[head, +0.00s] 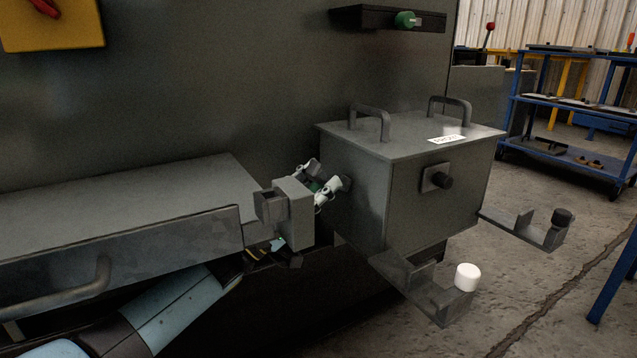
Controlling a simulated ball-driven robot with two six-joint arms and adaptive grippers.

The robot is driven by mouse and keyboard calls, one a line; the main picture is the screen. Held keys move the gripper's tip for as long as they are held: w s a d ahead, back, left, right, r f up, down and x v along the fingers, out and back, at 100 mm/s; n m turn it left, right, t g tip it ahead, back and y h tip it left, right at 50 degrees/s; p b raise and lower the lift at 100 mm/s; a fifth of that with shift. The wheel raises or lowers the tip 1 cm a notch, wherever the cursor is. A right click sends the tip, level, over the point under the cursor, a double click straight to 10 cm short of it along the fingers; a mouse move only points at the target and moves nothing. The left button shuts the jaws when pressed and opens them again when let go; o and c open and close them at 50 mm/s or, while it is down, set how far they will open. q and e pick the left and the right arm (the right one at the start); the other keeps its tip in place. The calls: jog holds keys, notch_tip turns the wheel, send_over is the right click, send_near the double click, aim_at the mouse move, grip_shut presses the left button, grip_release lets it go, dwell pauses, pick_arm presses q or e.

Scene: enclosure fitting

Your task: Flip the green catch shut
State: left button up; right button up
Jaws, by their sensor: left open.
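A small green part (315,186), likely the green catch, shows at the left side of a grey box (420,210). It is mostly hidden by my left gripper and a grey block. My left gripper (328,184) has pale fingertips at this spot, open and spread around or beside the green part. I cannot tell whether they touch it. My left arm comes up from the lower left, passing under a grey ledge. The catch's position cannot be made out. My right gripper is out of view.
The grey block (295,212) stands close in front of my left gripper. Brackets with a white knob (467,277) and a black knob (561,217) stick out below the box. A grey drawer-like ledge (120,245) lies left. A green knob (405,19) sits on a black bar above.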

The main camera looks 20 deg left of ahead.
pick_arm(q)
jog(key=v, duration=1.2)
